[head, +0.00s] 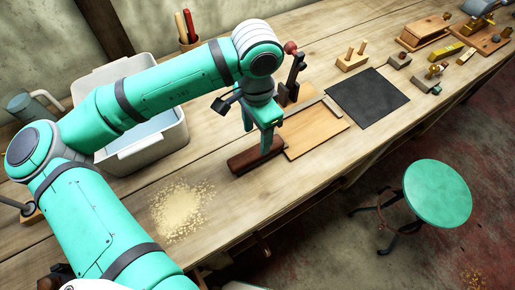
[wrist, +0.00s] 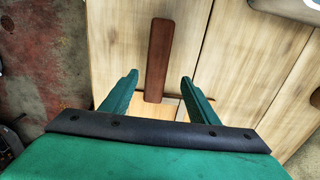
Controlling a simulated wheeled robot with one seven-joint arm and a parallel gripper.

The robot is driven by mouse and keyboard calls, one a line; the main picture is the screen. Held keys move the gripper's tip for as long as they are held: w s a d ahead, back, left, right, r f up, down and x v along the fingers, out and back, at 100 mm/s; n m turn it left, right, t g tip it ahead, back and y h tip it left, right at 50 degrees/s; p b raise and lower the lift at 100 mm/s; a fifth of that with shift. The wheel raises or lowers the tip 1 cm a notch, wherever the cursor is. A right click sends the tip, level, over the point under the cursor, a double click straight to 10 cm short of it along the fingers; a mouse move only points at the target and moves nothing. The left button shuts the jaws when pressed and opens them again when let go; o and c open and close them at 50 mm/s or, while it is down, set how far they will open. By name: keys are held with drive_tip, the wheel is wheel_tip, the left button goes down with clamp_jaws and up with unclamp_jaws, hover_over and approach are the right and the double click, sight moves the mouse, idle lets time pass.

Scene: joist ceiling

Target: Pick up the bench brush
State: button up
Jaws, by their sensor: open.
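The bench brush looks like a long, dark reddish-brown bar (head: 245,162) lying flat on the workbench, beside a pale wooden board. In the wrist view the bar (wrist: 158,50) runs away from me, and its near end lies between my two fingers in the picture. Bristles cannot be made out. My gripper (head: 267,150) points down at the bar's right part in the head view, partly covering it. In the wrist view my gripper (wrist: 160,77) is open, with a gap on each side of the bar. Whether the fingertips reach down beside it cannot be told.
A pale wooden board (head: 316,133) and a dark mat (head: 367,96) lie right of the brush. Sawdust (head: 180,209) is spread left of it. A white bin (head: 148,150) stands behind. Several tools sit farther right. A green stool (head: 437,192) stands before the bench.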

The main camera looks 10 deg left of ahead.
sight(256, 151)
drive_tip(key=shift+w+f, duration=0.15)
drive_tip(key=shift+f, duration=1.4)
drive_tip(key=f, duration=0.2)
drive_tip(key=s+f, duration=0.1)
drive_tip(key=f, duration=0.1)
drive_tip(key=shift+s+d+f, duration=0.1)
drive_tip(key=shift+f, duration=0.3)
drive_tip(key=c, duration=1.2)
